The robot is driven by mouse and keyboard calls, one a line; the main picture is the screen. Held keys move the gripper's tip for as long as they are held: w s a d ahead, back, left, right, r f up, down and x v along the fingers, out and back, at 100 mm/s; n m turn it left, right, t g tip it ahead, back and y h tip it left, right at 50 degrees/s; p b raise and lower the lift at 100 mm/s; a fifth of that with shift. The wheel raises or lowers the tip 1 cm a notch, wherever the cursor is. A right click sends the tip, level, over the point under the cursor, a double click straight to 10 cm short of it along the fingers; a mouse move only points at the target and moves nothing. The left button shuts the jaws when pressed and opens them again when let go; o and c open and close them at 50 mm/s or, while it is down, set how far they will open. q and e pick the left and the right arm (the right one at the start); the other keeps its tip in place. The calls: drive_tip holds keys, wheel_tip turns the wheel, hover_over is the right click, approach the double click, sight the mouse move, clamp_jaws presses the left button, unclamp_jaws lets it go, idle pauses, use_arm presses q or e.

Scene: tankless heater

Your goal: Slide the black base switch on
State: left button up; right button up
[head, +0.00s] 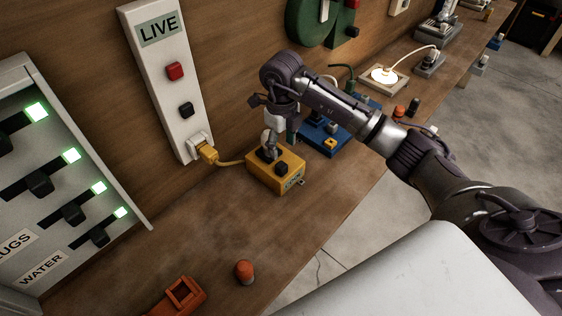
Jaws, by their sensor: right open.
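A yellow box (268,176) sits on the wooden bench below the LIVE panel, with a yellow cord running to it from the panel. Black parts (284,156) show on its top; I cannot tell which is the base switch or how it is set. My right gripper (270,149) points down at the top of this box, its jaws open. Its fingers partly hide the black parts, and I cannot tell whether they touch. My left gripper is out of view.
The white LIVE panel (151,78) has a red switch (175,71), a black switch (186,109) and a yellow plug (207,153). A blue box (325,138) stands just right of the yellow box. An orange-capped cylinder (244,272) and an orange frame (181,294) are nearer.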

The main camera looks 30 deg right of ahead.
sight(281, 165)
wheel_tip(281, 165, down, 8)
drive_tip(key=shift+r+p, duration=0.2)
drive_tip(key=shift+p, duration=0.6)
drive_tip(key=shift+f, duration=0.6)
clamp_jaws()
